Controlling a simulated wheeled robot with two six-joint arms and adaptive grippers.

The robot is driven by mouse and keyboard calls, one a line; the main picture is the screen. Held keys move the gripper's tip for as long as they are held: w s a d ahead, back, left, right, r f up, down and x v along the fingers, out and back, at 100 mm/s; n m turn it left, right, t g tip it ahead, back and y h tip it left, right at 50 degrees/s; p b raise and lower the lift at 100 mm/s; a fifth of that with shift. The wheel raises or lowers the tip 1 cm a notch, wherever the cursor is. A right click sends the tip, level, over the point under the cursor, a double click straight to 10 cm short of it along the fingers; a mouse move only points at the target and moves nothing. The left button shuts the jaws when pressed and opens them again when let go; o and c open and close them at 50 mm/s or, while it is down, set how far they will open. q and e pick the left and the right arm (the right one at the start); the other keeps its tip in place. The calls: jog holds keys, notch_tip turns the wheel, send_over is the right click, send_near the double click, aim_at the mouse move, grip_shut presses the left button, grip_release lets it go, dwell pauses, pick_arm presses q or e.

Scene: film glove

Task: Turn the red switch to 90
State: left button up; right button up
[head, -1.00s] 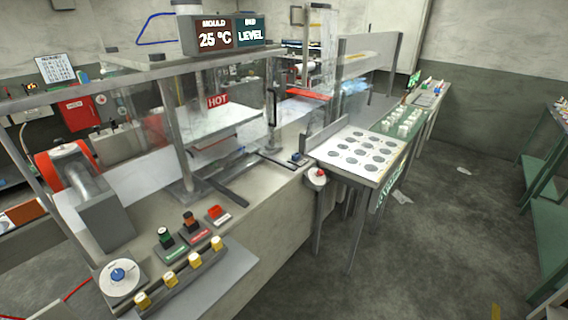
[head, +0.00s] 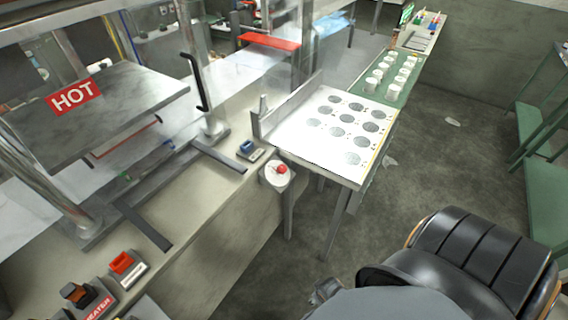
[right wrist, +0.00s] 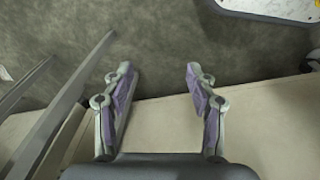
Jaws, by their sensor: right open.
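A red rocker switch (head: 122,263) sits on a small block with a label at the front of the bench, lower left in the head view. A round red knob (head: 281,169) stands on a white cylindrical housing at the bench's right edge. No 90 mark is readable on either. My right gripper (head: 325,291) shows partly at the lower middle, in front of the bench and apart from both. In the right wrist view its two purple-padded fingers (right wrist: 158,85) are spread and empty. My left gripper is out of view.
A grey plate marked HOT (head: 130,105) and a black lever (head: 197,85) are further back. A side table (head: 345,165) with round holes adjoins the bench. The floor (head: 420,170) right of it is mostly clear.

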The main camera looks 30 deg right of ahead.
jog(key=w+a+r+t+b, duration=0.1)
jog(key=w+r+b, duration=0.1)
jog(key=w+r, duration=0.5)
jog(key=w+a+r+n+t+b, duration=0.1)
jog(key=w+r, duration=0.1)
jog(key=r, duration=0.8)
jog(key=w+a+r+t+b, duration=0.1)
jog(key=w+r+b, duration=0.1)
jog(key=w+r, duration=0.5)
jog(key=t+y, duration=0.4)
jog(key=t, duration=0.4)
send_near(284, 169)
jog(key=b+x, duration=0.9)
jog(key=b, duration=0.4)
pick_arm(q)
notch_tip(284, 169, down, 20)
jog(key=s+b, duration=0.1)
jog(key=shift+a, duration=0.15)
pick_arm(e)
jog(key=shift+x, duration=0.8)
